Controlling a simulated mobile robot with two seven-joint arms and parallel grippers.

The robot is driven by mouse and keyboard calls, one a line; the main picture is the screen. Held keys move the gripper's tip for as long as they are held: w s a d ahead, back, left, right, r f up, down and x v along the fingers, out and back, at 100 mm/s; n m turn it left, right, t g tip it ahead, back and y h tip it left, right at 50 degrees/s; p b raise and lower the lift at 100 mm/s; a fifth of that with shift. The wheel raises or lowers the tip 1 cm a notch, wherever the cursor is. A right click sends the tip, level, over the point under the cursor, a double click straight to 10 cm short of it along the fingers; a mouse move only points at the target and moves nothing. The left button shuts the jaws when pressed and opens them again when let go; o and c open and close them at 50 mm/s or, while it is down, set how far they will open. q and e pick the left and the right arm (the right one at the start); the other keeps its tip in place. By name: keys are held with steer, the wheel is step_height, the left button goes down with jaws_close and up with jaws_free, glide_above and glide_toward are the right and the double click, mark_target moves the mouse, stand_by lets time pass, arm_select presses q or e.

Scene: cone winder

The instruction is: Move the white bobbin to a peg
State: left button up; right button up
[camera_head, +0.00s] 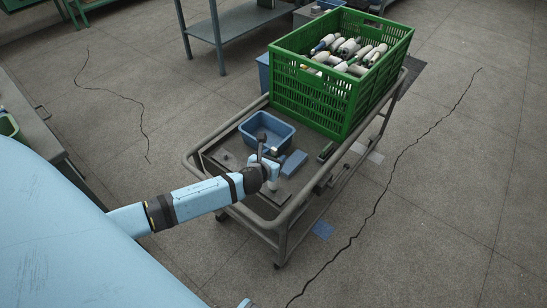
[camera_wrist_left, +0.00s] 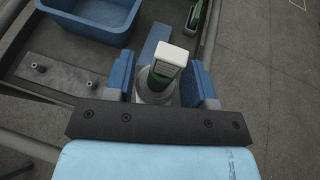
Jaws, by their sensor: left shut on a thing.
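My left gripper (camera_head: 272,177) is over the near part of the cart's top. In the left wrist view its two blue fingers (camera_wrist_left: 166,88) close on both sides of the white bobbin (camera_wrist_left: 174,54), which has a white end, a green band and a pale round part lower down. The bobbin's lower end is hidden by the gripper. A flat grey plate with two short pegs (camera_wrist_left: 38,66) lies to the left of the fingers, apart from the bobbin. Both visible pegs are bare. My right gripper is not in view.
A blue bin (camera_head: 257,120) stands on the grey cart (camera_head: 190,158) behind the gripper. A green crate (camera_head: 309,99) with several bobbins stands at the cart's far end. Small blue blocks (camera_head: 294,162) lie near the gripper. The cart has a raised rail.

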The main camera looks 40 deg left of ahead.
arm_select(q)
steer(key=shift+f+b, duration=0.3)
steer(key=shift+f, duration=0.6)
stand_by(0.4)
steer(key=o, duration=0.9)
steer(key=p+v, duration=0.1)
steer(key=v, duration=1.3)
steer(key=shift+f, duration=0.1)
